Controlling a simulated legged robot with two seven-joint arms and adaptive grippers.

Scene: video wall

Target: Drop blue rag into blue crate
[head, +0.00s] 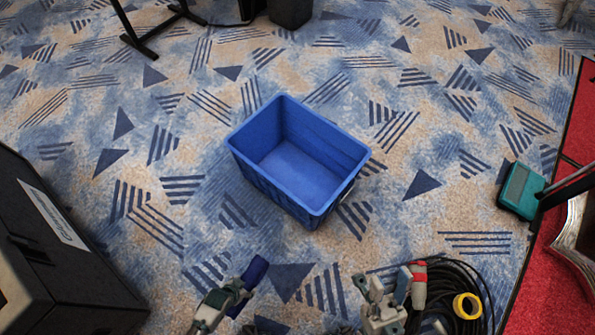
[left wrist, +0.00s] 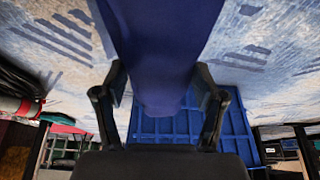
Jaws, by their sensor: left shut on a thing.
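The blue crate (head: 336,140) stands upright on the carpet in the middle of the head view, and its visible inside is empty. My left gripper (head: 243,284) is shut on the dark blue rag (head: 256,270), in front of the crate and to its left. In the left wrist view the rag (left wrist: 160,45) fills the space between the fingers (left wrist: 162,95). The ribbed crate (left wrist: 236,142) shows behind it, apart from the rag. My right gripper (head: 383,284) looks open and empty at the bottom, right of centre.
A coil of black cable (head: 455,292) with a yellow ring (head: 467,306) lies at the bottom right. A black case (head: 50,260) stands at the left. A teal box (head: 521,190) sits by the red carpet (head: 578,135). Patterned carpet around the crate is clear.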

